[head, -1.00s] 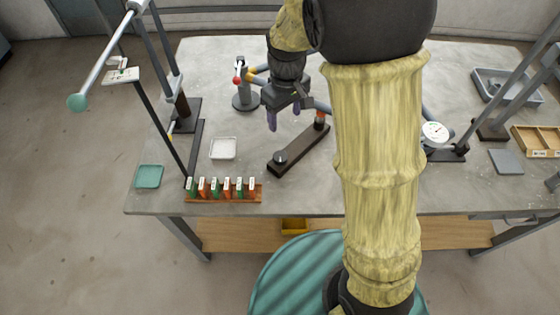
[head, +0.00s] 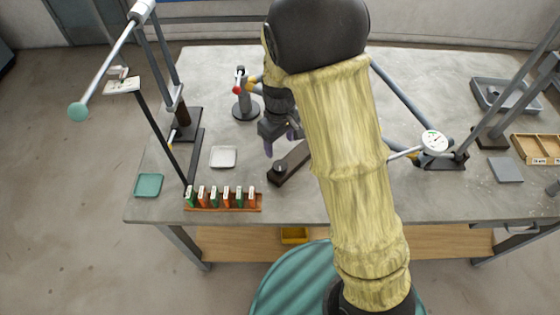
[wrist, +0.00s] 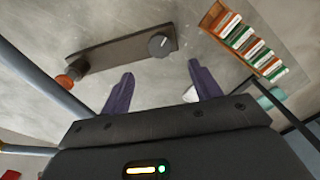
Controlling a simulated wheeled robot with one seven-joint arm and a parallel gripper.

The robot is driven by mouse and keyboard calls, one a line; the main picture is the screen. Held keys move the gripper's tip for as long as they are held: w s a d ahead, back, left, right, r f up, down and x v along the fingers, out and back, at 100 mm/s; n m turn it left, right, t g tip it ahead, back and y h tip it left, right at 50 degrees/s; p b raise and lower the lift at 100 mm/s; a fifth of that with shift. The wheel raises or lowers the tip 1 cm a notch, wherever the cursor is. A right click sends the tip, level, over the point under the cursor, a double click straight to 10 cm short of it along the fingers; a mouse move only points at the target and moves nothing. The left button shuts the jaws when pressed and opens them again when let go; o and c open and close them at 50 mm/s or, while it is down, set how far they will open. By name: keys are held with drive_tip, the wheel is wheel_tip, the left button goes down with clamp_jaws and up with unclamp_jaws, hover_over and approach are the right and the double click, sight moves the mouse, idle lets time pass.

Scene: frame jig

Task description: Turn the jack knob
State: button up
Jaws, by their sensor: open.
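The jack is a dark flat bar (head: 291,163) on the grey table, partly hidden by my arm in the head view. A round dark knob with a light pointer mark (wrist: 158,44) sits on one end of the bar; it also shows in the head view (head: 279,170). An orange-red cap (wrist: 66,80) stands at the bar's other end, beside a grey tube. My gripper (wrist: 161,72) is open and empty, its two purple fingers apart. In the wrist view the knob lies beyond the fingertips, between their directions. No contact shows.
A rack of red and green labelled pieces (head: 225,202) stands at the front edge. A white tray (head: 223,157) and a teal tray (head: 149,186) lie left. A dial gauge (head: 434,141) and grey tubes stand right. A post stand (head: 245,107) is behind.

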sight(280, 165)
wheel_tip(280, 165, down, 10)
drive_tip(key=shift+f+p, duration=0.1)
drive_tip(key=shift+p, duration=0.25)
drive_tip(key=c, duration=1)
